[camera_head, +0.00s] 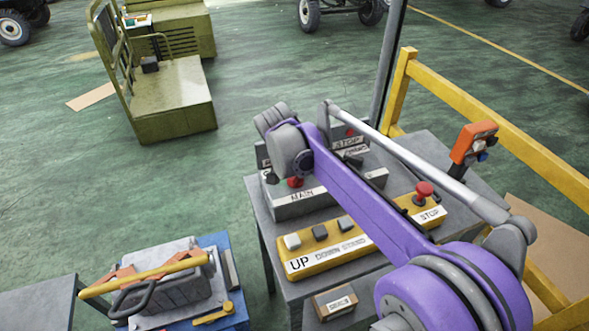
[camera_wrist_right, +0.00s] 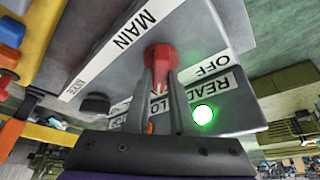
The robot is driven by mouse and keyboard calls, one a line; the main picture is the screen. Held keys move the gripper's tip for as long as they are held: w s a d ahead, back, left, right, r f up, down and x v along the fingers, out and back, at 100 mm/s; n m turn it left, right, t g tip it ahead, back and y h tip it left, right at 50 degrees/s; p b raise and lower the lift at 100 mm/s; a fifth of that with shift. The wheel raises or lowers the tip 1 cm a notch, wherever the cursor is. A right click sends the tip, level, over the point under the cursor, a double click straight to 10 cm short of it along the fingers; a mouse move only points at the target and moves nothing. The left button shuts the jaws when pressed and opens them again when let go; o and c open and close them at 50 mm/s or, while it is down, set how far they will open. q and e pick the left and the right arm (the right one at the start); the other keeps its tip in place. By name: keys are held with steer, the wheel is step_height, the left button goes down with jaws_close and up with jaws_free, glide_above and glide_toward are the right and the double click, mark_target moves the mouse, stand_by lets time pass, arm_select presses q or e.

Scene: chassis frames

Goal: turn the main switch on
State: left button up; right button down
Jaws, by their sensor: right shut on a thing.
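The main switch is a red knob (camera_wrist_right: 160,58) on a grey box (camera_head: 293,206) labelled MAIN. In the right wrist view the knob stands between the MAIN label and an OFF label (camera_wrist_right: 212,65). My right gripper (camera_wrist_right: 160,84) is shut on the red knob, one finger on each side of it. A green lamp (camera_wrist_right: 203,115) glows beside the READY label, close to the fingers. In the head view the red knob (camera_head: 295,182) shows only partly beside my purple right arm, which hides much of the box. My left gripper is in neither view.
A yellow panel (camera_head: 330,250) with UP, DOWN and STOP buttons lies in front of the grey box. A red mushroom button (camera_head: 424,189) stands at its right end.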

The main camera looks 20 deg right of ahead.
stand_by(0.3)
steer(key=c, duration=0.8)
jaws_free()
steer(key=shift+o, duration=0.2)
steer(key=v, duration=1)
steer(key=shift+r+p, duration=0.3)
steer(key=shift+r, duration=0.1)
steer(key=shift+a, duration=0.1)
